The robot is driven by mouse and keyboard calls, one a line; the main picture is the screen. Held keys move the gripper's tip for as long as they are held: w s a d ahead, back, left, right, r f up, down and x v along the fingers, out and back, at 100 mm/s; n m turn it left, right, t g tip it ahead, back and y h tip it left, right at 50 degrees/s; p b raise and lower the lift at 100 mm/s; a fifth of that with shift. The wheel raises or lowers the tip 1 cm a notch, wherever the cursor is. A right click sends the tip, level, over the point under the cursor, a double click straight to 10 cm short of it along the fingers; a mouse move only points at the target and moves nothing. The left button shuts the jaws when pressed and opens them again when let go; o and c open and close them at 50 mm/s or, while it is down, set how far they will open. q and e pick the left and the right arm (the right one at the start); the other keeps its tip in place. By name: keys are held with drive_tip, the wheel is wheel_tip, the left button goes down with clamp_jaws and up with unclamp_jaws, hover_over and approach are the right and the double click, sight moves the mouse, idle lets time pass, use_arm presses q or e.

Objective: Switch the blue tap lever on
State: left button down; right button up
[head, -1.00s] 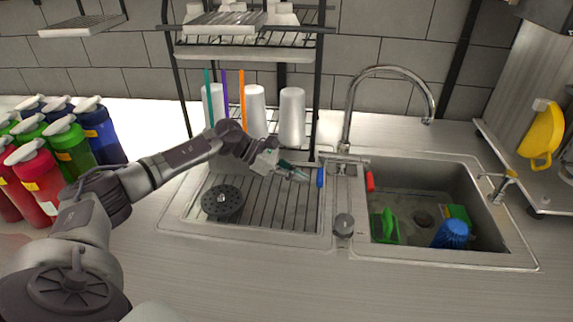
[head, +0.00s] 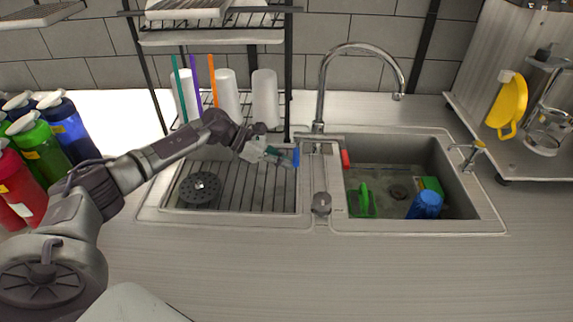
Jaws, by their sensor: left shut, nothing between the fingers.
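The blue tap lever (head: 296,157) stands on the left side of the tap base, beside the left edge of the sink basin. The chrome tap (head: 320,90) rises behind it with its spout arched to the right. A red lever (head: 345,159) is on the other side of the base. My left gripper (head: 287,161) is shut and empty, over the drainboard. Its fingertips are at the left side of the blue lever; I cannot tell whether they touch it. My right gripper is not in view.
A black round strainer (head: 199,190) lies on the drainboard. A rack (head: 288,100) with white cups stands behind. Coloured bottles (head: 40,150) stand at left. The front counter is clear.

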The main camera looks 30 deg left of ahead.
use_arm(q)
drive_tip(key=shift+w+a+r+n+g+h+b, duration=0.1)
drive_tip(key=shift+w+r+n+g+h+b, duration=0.15)
drive_tip(key=shift+r+b, duration=0.4)
drive_tip(key=shift+r+n+g+h+b, duration=0.15)
drive_tip(key=shift+r+n+g+b, duration=0.2)
drive_tip(key=shift+r+b, duration=0.25)
drive_tip(key=shift+w+a+r+b, duration=0.1)
drive_tip(key=shift+w+r+b, duration=0.15)
drive_tip(key=shift+r+b, duration=0.35)
drive_tip(key=shift+w+a+r+b, duration=0.15)
drive_tip(key=shift+w+r+b, duration=0.15)
drive_tip(key=shift+r, duration=0.35)
drive_tip(key=shift+w+a+r+b, duration=0.1)
drive_tip(key=shift+w+r+b, duration=0.1)
drive_tip(key=shift+r+b, duration=0.4)
drive_tip(key=shift+r, duration=0.1)
wheel_tip(320, 180, up, 10)
